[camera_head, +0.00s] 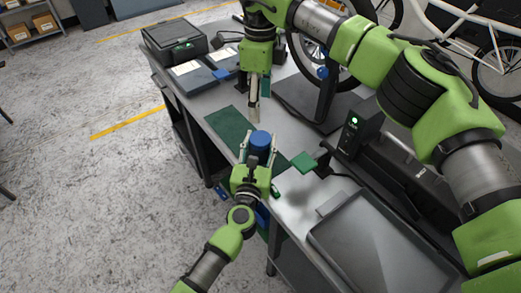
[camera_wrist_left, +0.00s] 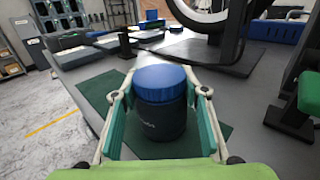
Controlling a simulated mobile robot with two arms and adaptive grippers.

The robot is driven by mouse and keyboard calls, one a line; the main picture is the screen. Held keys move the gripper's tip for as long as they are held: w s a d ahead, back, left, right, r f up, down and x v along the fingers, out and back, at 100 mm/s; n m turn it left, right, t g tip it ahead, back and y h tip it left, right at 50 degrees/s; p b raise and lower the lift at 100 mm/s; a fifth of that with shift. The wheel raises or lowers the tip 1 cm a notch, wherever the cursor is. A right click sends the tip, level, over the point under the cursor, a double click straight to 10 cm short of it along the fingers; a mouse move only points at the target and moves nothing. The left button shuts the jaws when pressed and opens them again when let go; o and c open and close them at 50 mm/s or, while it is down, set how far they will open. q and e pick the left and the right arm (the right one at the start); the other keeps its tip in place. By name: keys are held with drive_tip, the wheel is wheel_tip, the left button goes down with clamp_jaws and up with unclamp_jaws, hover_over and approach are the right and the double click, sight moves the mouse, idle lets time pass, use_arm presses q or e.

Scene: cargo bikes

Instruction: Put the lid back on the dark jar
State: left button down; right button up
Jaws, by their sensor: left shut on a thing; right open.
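The dark jar (camera_wrist_left: 160,118) stands upright between the fingers of my left gripper (camera_wrist_left: 162,112), which is shut on its sides. The blue lid (camera_wrist_left: 161,80) sits on top of the jar and looks level; whether it is screwed tight I cannot tell. In the head view the lid (camera_head: 260,140) shows at the tips of my left gripper (camera_head: 259,155), and the jar is mostly hidden. My right gripper (camera_head: 255,108) is open and empty, pointing down just behind the lid and apart from it.
A dark green mat (camera_head: 232,128) lies under the jar on the grey workbench. A grey tray (camera_head: 375,250) is at the front right. A black case (camera_head: 174,40) stands at the back left. A bike wheel and stand (camera_head: 325,85) rise behind. A small green block (camera_head: 304,162) is to the right.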

use_arm(q)
drive_tip(key=shift+f, duration=0.15)
drive_tip(key=c, duration=1.2)
unclamp_jaws()
drive_tip(key=shift+o, duration=0.2)
drive_tip(key=s+a, duration=0.2)
drive_tip(key=s, duration=0.9)
drive_tip(key=shift+s, duration=0.4)
